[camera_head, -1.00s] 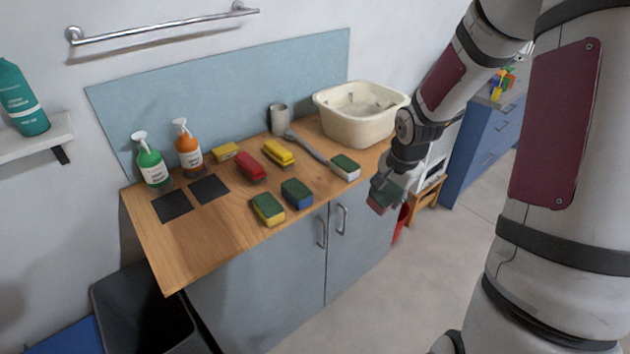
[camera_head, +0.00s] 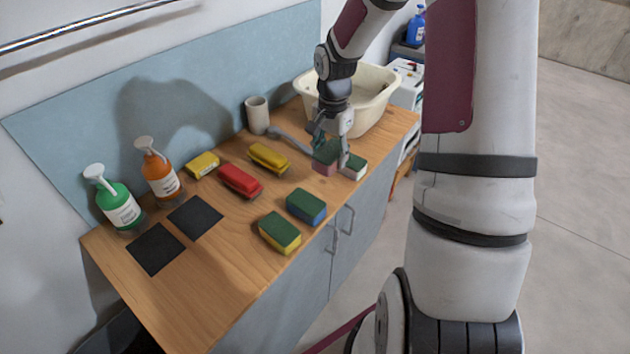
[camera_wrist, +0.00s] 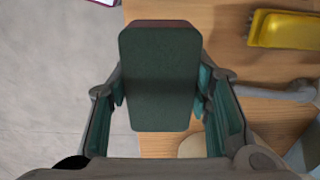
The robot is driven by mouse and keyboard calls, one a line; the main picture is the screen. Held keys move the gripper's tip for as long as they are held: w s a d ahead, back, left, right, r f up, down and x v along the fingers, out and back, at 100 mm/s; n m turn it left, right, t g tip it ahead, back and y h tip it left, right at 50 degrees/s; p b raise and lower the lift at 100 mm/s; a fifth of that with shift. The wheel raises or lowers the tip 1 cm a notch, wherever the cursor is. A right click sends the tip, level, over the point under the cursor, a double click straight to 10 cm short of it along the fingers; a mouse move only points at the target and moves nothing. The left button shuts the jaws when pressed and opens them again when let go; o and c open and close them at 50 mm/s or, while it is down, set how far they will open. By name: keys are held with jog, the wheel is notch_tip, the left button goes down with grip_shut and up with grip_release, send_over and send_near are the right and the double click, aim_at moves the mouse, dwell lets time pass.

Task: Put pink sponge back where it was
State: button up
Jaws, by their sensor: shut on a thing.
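The pink sponge (camera_head: 325,168) has a dark green top and a pink body. My gripper (camera_head: 333,148) is shut on it, one finger on each side. In the wrist view the sponge's green face (camera_wrist: 160,80) fills the middle between the fingers, with a pink edge at its far end.
On the wooden counter (camera_head: 190,290) are a blue sponge (camera_head: 306,206), a yellow sponge (camera_head: 280,233), a red brush (camera_head: 240,181), a yellow brush (camera_head: 268,158), a grey long-handled tool (camera_head: 290,138) and a cream basin (camera_head: 375,105).

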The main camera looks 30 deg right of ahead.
aim_at(328, 190)
notch_tip(328, 190, down, 10)
jog(key=shift+w+r+p, duration=0.1)
jog(key=shift+p, duration=0.4)
jog(key=o, duration=1)
